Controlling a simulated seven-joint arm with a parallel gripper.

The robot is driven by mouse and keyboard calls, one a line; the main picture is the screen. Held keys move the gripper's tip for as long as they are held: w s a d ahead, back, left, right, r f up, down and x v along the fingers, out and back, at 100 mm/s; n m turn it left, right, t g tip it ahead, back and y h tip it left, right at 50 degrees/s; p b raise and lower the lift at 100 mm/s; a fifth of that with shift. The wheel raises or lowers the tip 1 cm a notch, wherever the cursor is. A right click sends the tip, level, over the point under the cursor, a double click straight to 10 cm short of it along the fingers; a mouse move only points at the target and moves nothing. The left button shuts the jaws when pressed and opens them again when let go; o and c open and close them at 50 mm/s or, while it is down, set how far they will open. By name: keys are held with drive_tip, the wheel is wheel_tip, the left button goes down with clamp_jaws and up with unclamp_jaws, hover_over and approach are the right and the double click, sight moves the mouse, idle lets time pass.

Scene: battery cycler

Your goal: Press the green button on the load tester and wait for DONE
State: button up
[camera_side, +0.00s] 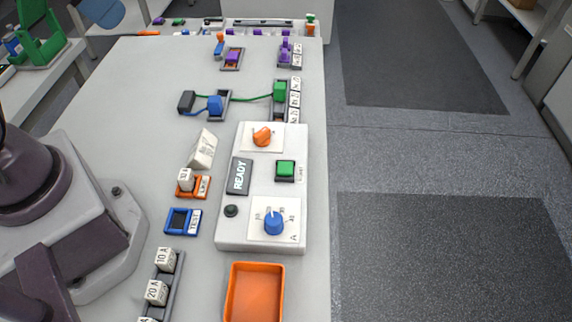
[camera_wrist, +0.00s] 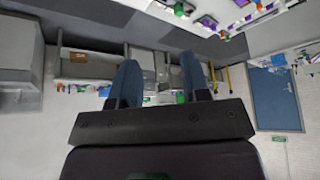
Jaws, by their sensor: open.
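The load tester (camera_side: 258,190) is a pale box on the bench in the side view.
An orange tray (camera_side: 255,292) lies below the tester. Left of it are a blue-framed holder (camera_side: 182,221), an orange holder (camera_side: 193,187) and a rack of labelled blocks (camera_side: 161,284).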

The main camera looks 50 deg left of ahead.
clamp_jaws()
idle(1.7)
